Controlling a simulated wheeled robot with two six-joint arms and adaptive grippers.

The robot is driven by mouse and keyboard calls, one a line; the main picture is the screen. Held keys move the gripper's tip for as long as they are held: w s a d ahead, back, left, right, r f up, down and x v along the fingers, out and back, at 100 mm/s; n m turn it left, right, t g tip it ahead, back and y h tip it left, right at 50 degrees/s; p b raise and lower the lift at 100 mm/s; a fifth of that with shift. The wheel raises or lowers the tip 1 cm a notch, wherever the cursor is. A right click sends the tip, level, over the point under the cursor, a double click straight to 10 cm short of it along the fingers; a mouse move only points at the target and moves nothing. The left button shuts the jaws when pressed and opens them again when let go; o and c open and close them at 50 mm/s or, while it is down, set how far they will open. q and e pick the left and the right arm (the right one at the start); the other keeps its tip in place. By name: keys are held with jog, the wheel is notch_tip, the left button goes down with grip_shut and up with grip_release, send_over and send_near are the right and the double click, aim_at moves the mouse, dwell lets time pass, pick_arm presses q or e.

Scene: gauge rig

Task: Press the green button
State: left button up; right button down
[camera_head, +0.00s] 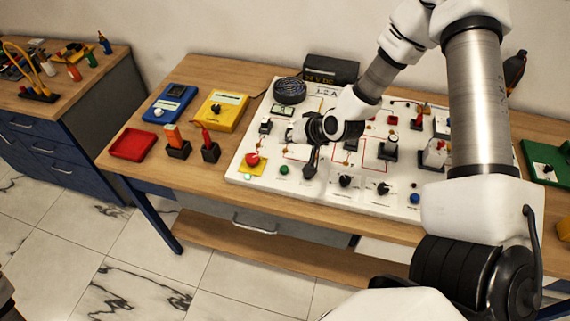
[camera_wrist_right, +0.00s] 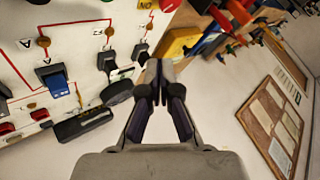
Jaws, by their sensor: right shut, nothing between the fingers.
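The green button (camera_head: 283,170) is a small round knob near the front edge of the white panel (camera_head: 258,185). It stands just right of a red mushroom button (camera_head: 252,159) on a yellow plate. I cannot pick out the green button in the wrist view.
Black knobs (camera_head: 346,181) and a blue button (camera_head: 415,198) sit along the panel's front. Switches and red wiring lines lie behind. Left of the panel are a yellow meter (camera_head: 222,110), a blue meter (camera_head: 169,103), two dark holders and a red tray (camera_head: 133,144).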

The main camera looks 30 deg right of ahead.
aim_at(286, 169)
jog(key=shift+a, duration=0.1)
notch_tip(286, 169, down, 9)
jog(key=b, duration=0.7)
jog(key=shift+b, duration=0.3)
dwell(0.8)
jog(key=shift+f+b, duration=0.35)
jog(key=shift+b, duration=0.05)
jog(key=shift+f+b, duration=0.5)
dwell(0.5)
jog(key=shift+r+p, duration=0.8)
jog(key=shift+r, duration=0.15)
